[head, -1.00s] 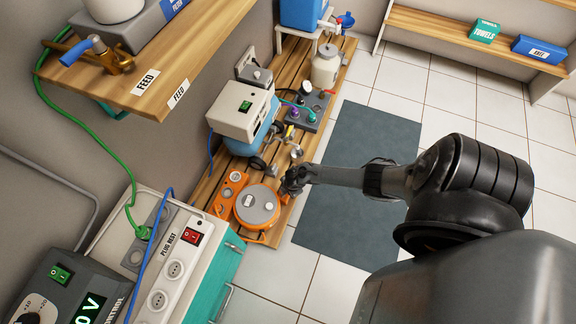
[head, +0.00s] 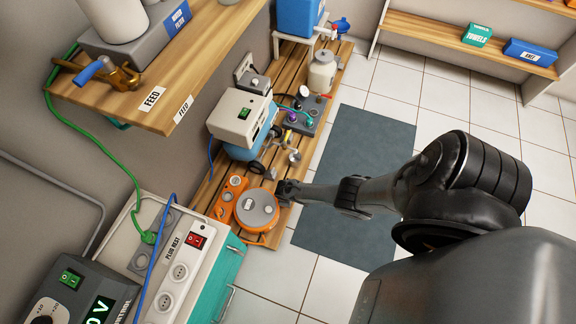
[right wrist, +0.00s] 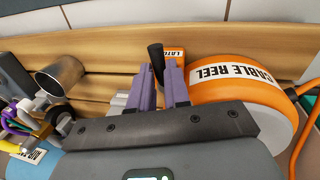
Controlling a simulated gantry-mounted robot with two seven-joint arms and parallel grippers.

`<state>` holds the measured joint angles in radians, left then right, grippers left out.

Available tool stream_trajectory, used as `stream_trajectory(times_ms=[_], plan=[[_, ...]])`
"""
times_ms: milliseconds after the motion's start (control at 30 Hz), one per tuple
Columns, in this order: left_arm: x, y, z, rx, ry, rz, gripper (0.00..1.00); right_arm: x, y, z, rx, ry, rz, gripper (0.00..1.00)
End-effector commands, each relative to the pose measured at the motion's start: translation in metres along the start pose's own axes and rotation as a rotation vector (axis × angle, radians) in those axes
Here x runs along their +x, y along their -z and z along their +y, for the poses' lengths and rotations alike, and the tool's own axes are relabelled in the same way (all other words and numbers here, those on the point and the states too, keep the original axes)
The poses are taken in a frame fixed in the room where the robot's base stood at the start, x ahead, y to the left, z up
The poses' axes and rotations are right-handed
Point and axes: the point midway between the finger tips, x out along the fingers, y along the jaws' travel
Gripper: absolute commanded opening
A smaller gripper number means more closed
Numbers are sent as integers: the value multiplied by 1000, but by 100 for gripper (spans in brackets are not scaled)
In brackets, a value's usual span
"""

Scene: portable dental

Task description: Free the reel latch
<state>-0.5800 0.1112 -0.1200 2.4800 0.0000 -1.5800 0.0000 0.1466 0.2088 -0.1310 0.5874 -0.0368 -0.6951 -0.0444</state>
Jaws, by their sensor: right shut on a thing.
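The orange cable reel (head: 257,208) with a grey top sits at the near end of the slatted wooden bench. Its white CABLE REEL label shows in the right wrist view (right wrist: 235,78). A black latch lever (right wrist: 156,58) stands beside an orange latch plate (right wrist: 174,54), whose label is partly covered. My right gripper (head: 283,190) is beside the reel's right side. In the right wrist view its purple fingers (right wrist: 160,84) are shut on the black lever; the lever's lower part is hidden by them. My left gripper is not in view.
A blue-and-white compressor unit (head: 240,118) stands behind the reel on the bench. A metal cup (right wrist: 62,76) is left of the fingers in the wrist view. A white power strip (head: 183,265) lies on the near cabinet. The floor mat (head: 350,200) is clear beneath my arm.

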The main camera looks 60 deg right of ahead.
Motion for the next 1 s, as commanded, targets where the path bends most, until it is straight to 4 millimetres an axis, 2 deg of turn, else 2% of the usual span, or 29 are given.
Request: stream_trajectory(times_ms=[300, 767, 800, 933, 1000], plan=[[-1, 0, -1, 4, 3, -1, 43, -1, 1, -3, 100, 0, -20, 0], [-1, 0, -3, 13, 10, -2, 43, -1, 1, -3, 114, 0, -23, 0], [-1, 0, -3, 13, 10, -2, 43, -1, 1, -3, 114, 0, -23, 18], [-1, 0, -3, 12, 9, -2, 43, -1, 1, -3, 113, 0, -23, 38], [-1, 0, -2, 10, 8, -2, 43, -1, 1, -4, 113, 0, -23, 42]])
